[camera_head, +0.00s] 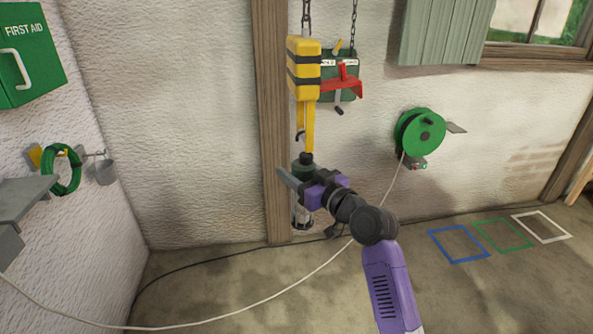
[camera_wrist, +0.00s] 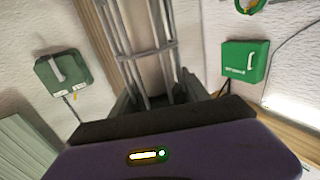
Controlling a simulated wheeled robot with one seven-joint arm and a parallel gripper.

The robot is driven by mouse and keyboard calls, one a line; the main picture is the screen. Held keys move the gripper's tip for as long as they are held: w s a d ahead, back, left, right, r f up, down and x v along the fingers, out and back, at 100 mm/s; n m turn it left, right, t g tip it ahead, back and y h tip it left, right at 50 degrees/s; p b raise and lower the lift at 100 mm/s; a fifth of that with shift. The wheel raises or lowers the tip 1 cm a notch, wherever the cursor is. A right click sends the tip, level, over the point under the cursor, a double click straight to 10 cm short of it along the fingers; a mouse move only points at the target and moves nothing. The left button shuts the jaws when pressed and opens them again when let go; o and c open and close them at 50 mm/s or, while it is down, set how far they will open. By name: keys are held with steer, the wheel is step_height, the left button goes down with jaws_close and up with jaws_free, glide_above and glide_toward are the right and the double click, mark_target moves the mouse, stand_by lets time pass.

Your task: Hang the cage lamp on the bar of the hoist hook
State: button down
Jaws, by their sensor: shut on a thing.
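The cage lamp (camera_head: 302,215) is upright, with a dark green top and a pale wire cage below. My gripper (camera_head: 297,188) is shut on it around its middle. The cage bars (camera_wrist: 147,45) run between my fingers in the wrist view. The yellow hoist (camera_head: 304,65) hangs on chains, with a yellow shank (camera_head: 309,125) and a small dark hook part (camera_head: 300,136) at its lower end. The lamp's top is just below this in the picture. Whether they touch, and where the bar lies, I cannot tell.
A wooden post (camera_head: 272,110) stands behind the hoist and lamp. A green cable reel (camera_head: 420,132) is on the wall to the right, its white cable running across the front of my arm's area. A first aid box (camera_head: 30,50) and green coil (camera_head: 63,172) are at left.

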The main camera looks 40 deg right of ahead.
steer(key=shift+r, duration=0.1)
steer(key=shift+c, duration=2.3)
jaws_free()
steer(key=shift+f, duration=0.2)
steer(key=shift+s, duration=0.3)
steer(key=s+a+b, duration=0.1)
steer(key=s, duration=0.6)
steer(key=shift+r, duration=0.15)
steer(key=shift+s, duration=0.1)
